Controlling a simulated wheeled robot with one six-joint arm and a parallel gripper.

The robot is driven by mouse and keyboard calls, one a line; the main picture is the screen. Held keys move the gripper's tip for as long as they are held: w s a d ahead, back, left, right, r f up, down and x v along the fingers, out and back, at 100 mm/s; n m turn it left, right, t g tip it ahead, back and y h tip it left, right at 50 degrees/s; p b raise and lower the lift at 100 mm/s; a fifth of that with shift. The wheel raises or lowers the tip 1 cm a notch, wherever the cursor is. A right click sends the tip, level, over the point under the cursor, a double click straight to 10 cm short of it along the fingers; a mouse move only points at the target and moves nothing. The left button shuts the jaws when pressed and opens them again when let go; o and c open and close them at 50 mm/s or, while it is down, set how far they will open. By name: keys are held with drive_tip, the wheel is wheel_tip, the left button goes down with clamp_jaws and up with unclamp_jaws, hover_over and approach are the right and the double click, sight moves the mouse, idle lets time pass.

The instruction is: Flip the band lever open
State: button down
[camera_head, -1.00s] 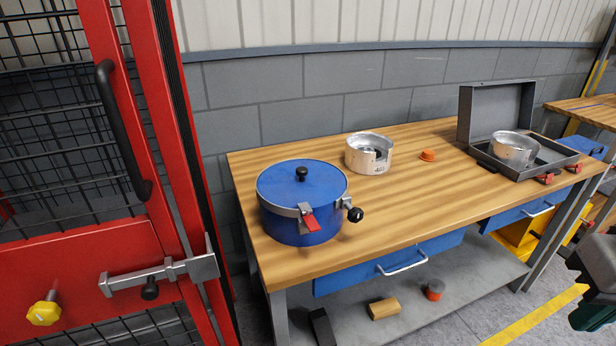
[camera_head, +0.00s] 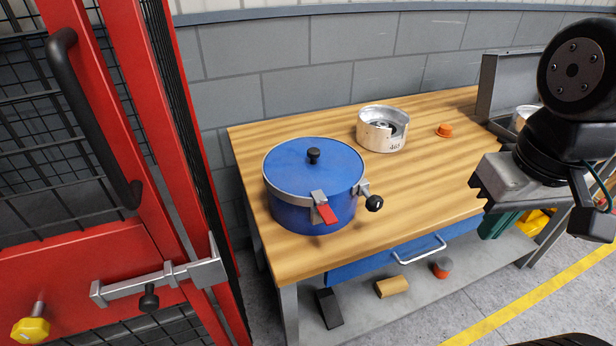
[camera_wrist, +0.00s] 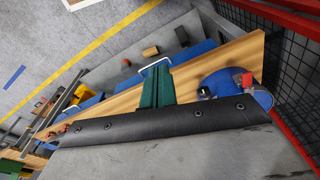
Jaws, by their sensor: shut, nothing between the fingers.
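A blue drum (camera_head: 300,214) with a blue lid and black top knob stands at the left of the workbench in the head view. A metal band (camera_head: 287,196) runs round it under the lid. The red band lever (camera_head: 327,213) hangs from the band's front latch, slanting downward. A black ball knob (camera_head: 374,203) sticks out to its right. In the wrist view the drum (camera_wrist: 222,82) and red lever (camera_wrist: 247,79) are at the right. My gripper (camera_head: 496,226), with green fingers, is shut and empty right of the drum, well apart from it. Its fingers (camera_wrist: 157,72) also show in the wrist view.
An open-sided metal housing (camera_head: 382,130) and an orange cap (camera_head: 444,130) stand on the wooden bench behind. A grey case (camera_head: 497,85) is at the back right, partly behind my arm. A red mesh gate (camera_head: 135,120) stands close left of the bench. The bench front middle is clear.

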wheel_tip(320, 180, up, 3)
drive_tip(key=n+g, duration=0.2)
drive_tip(key=n, duration=0.3)
hover_over(316, 195)
drive_tip(key=w+a, duration=0.3)
drive_tip(key=w, duration=0.1)
drive_tip(key=shift+d+r+h, duration=0.15)
drive_tip(key=shift+d+h, duration=0.1)
drive_tip(key=shift+h, duration=0.05)
drive_tip(key=f, duration=1)
drive_tip(key=shift+s+d, duration=0.15)
drive_tip(key=shift+d, duration=0.15)
drive_tip(key=shift+s+d+f, duration=0.1)
drive_tip(key=shift+s+d, duration=0.2)
drive_tip(key=shift+s, duration=0.25)
drive_tip(key=shift+s+d+f, duration=0.1)
drive_tip(key=shift+s+d, duration=0.15)
drive_tip(key=shift+s, duration=0.25)
drive_tip(key=shift+s+d+f, duration=0.2)
drive_tip(key=shift+s+d, duration=0.15)
drive_tip(key=shift+s, duration=0.35)
drive_tip(key=shift+s+t, duration=0.1)
drive_tip(key=shift+t, duration=0.2)
